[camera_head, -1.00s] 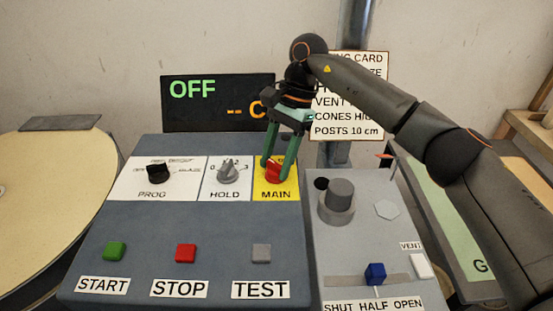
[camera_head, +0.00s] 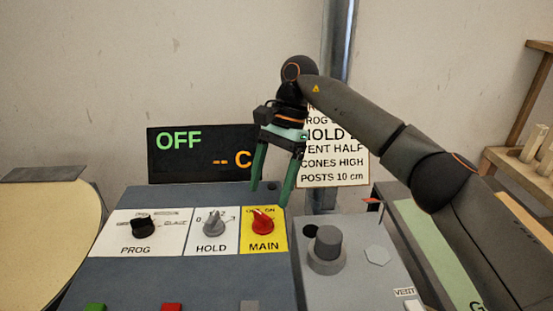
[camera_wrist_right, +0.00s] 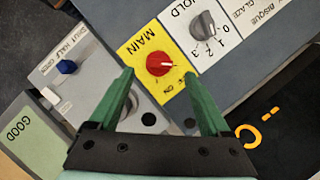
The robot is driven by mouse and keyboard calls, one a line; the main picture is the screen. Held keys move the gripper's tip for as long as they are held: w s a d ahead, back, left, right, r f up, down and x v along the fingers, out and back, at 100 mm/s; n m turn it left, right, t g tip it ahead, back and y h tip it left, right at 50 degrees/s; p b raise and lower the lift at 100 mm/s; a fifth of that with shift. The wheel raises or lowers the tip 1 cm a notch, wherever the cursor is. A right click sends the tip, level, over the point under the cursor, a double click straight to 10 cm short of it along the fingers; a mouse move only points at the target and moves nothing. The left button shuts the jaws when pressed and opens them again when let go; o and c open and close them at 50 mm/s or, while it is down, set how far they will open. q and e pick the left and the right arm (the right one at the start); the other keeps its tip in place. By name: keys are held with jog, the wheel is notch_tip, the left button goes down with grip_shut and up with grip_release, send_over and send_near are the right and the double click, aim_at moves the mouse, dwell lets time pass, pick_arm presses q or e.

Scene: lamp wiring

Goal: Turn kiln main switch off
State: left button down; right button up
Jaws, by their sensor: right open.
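The red MAIN switch knob (camera_head: 262,222) sits on a yellow plate (camera_head: 252,243) at the right end of the panel's knob row. Its pointer leans toward the upper left, at the OFF side of the label. My right gripper (camera_head: 270,200) is open and empty, above and behind the knob, clear of it. In the right wrist view the red knob (camera_wrist_right: 159,64) shows ahead of and between the two green fingers (camera_wrist_right: 160,88), touching neither. The display (camera_head: 200,153) reads OFF in green, with orange dashes and a C below. My left gripper is not in view.
The HOLD knob (camera_head: 213,223) and black PROG knob (camera_head: 143,226) stand to the left of MAIN. A grey cylinder knob (camera_head: 327,248) is on the right-hand box. A sign card (camera_head: 335,160) stands behind my right arm, and a shelf (camera_head: 520,160) is at far right.

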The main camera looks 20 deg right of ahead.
jog(key=v, duration=0.6)
jog(key=shift+d+r+p, duration=0.2)
jog(key=shift+r+p, duration=0.1)
jog(key=shift+p, duration=0.1)
